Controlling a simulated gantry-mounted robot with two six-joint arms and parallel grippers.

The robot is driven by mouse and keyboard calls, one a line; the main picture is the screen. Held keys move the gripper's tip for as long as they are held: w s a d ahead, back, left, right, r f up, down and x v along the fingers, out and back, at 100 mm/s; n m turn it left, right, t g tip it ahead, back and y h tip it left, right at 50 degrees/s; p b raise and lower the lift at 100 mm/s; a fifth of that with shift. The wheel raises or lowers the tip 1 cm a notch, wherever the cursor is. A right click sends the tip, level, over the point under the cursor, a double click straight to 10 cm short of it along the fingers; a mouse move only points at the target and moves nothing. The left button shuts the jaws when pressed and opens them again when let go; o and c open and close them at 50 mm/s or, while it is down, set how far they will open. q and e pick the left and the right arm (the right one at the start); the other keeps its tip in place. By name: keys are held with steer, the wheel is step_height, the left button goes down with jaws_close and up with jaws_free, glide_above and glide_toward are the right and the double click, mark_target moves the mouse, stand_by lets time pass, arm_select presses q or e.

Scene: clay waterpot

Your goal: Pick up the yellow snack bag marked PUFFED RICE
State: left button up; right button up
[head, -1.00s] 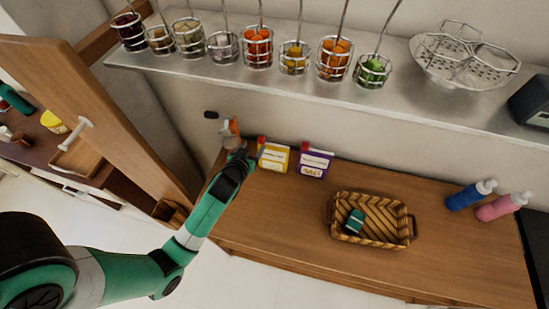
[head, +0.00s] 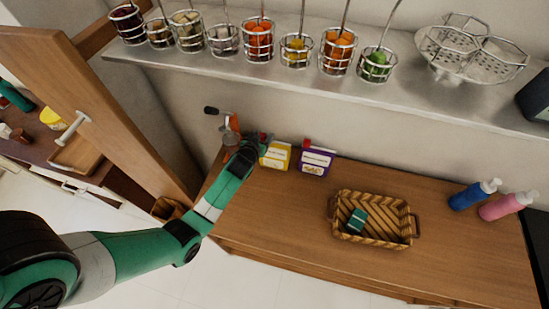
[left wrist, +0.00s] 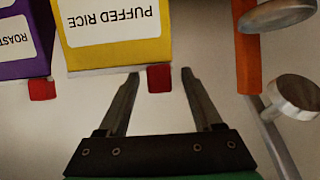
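The yellow snack bag (head: 275,156) stands at the back left of the wooden counter, by the wall. In the left wrist view the yellow bag (left wrist: 118,52) appears upside down, with a white PUFFED RICE label and a red piece at its edge. My left gripper (head: 262,139) is at the bag's upper left in the head view. In the left wrist view my left gripper (left wrist: 161,74) is open, and the red piece appears between its fingertips. Whether they touch it cannot be told. My right gripper is not in view.
A purple bag (head: 316,160) stands close right of the yellow one. A metal device with an orange part (head: 234,123) stands close left. A metal shelf (head: 410,93) overhangs the counter. A wicker basket (head: 373,218) and bottles (head: 474,194) are farther right.

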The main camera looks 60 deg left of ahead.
arm_select(q)
jaws_close()
stand_by(1.2)
